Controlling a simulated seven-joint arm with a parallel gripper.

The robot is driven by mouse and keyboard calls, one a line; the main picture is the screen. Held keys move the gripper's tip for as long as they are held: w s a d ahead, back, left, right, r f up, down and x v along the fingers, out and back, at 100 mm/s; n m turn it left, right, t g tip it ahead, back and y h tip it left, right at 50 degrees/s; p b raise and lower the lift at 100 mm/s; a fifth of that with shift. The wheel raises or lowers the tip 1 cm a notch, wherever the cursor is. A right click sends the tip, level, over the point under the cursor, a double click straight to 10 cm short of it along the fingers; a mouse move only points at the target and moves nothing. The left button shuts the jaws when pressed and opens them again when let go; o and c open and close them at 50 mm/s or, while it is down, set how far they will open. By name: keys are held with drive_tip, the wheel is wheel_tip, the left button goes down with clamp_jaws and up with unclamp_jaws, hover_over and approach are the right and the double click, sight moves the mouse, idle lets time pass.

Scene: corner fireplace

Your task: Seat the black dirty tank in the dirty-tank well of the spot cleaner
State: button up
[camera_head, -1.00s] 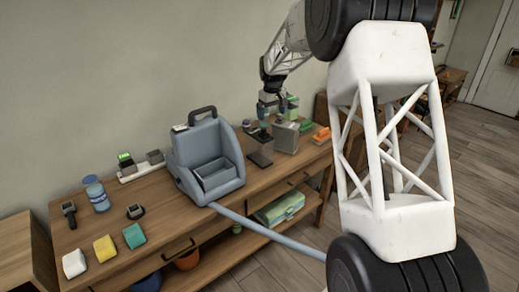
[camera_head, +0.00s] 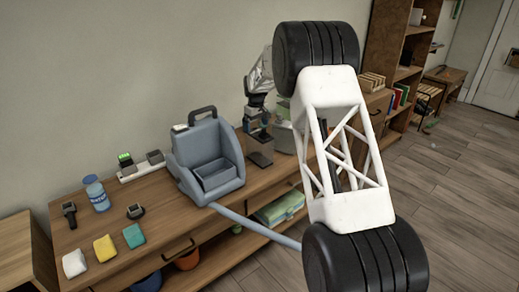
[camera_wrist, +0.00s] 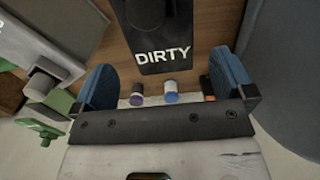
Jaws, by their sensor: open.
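The black dirty tank (camera_head: 260,158) stands on the bench just right of the spot cleaner (camera_head: 203,143). In the wrist view the tank (camera_wrist: 180,32) shows its white DIRTY lettering and a round knob. The spot cleaner is grey-blue with a dark top handle, and an open box-shaped recess (camera_head: 216,178) shows at its front. I cannot tell whether that recess is the dirty-tank well. My gripper (camera_head: 257,128) is above the tank. Its blue fingers (camera_wrist: 164,82) are open and apart, with the tank beyond and between them, not gripped.
A grey container (camera_head: 285,138) stands right of the tank, partly behind my arm. A grey hose (camera_head: 250,226) runs from the cleaner over the bench front. Small bottles (camera_wrist: 170,92) show near the fingers.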

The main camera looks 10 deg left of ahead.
sight(256, 138)
drive_tip(key=shift+f, duration=1.3)
drive_tip(key=shift+s+d+f, duration=0.1)
drive_tip(key=shift+f, duration=1.2)
drive_tip(key=shift+s+f, duration=0.1)
drive_tip(key=shift+f, duration=1.2)
drive_tip(key=c, duration=1)
drive_tip(key=shift+r, duration=0.2)
